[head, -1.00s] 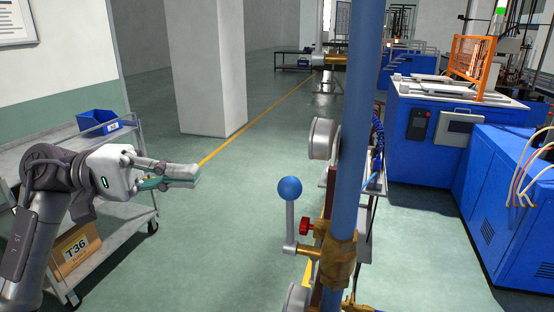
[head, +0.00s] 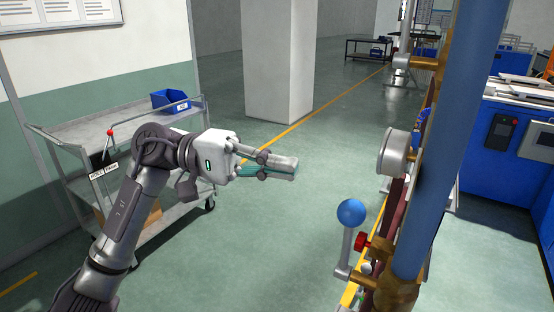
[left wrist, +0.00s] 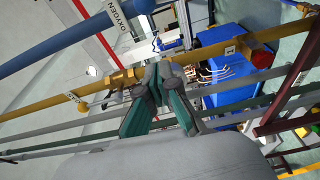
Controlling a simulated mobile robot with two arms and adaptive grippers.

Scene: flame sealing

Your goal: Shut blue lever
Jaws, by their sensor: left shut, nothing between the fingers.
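The blue lever has a round blue knob (head: 352,212) on top of a grey handle (head: 346,248). The handle stands nearly upright beside the brass valve (head: 397,292) on the thick blue pipe (head: 440,170). My left gripper (head: 295,168) is shut and empty. In the head view it is up and left of the blue knob, apart from it. Its fingers point right, towards the pipe. In the left wrist view its fingertips (left wrist: 162,72) are together, and I cannot make out the lever there. My right gripper is not in view.
A small red knob (head: 361,243) sits just right of the lever handle. A round gauge (head: 394,153) sticks out from the piping above it. A grey cart (head: 100,131) with a blue bin (head: 170,101) stands behind my left arm. Open floor lies between cart and piping.

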